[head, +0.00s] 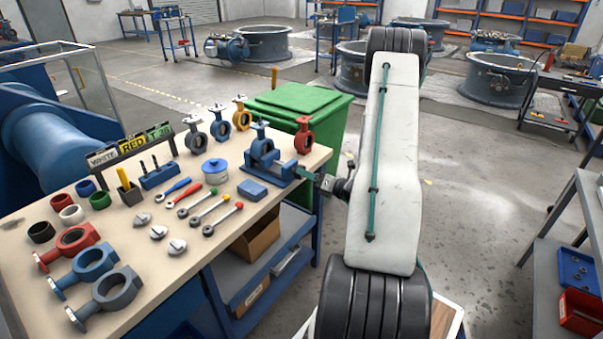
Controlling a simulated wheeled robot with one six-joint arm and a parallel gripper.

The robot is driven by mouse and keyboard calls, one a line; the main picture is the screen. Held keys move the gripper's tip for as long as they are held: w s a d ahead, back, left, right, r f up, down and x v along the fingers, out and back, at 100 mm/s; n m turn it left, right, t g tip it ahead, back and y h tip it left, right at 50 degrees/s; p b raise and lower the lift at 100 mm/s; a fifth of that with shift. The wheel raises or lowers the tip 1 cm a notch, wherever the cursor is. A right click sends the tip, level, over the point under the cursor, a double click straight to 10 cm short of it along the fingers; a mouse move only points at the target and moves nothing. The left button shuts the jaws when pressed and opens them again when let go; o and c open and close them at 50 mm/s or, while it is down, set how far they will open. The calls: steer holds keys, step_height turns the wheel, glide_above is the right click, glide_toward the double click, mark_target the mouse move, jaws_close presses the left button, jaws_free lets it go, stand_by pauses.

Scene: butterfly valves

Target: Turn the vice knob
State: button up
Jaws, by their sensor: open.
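The blue vice (263,152) stands on the right edge of the wooden-topped workbench (205,262). Its screw side faces right, toward my arm. My gripper (308,175) is at the end of my arm, just right of the vice at about the height of its screw. The gripper is open, and its fingers are small and partly merged with the vice end in this view. The vice knob is hidden or too small to make out there. I cannot tell whether the fingers touch it or are around it.
Valve bodies (305,135), wrenches (215,212), rings and a blue block (252,189) lie on the bench. A green bin (300,100) stands behind the vice. A grey shelf unit (560,260) is at the right. The floor (470,190) between is clear.

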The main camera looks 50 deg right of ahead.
mark_target(302, 179)
steer(key=shift+w+a, duration=0.15)
steer(key=shift+w, duration=1.55)
steer(key=c, duration=1)
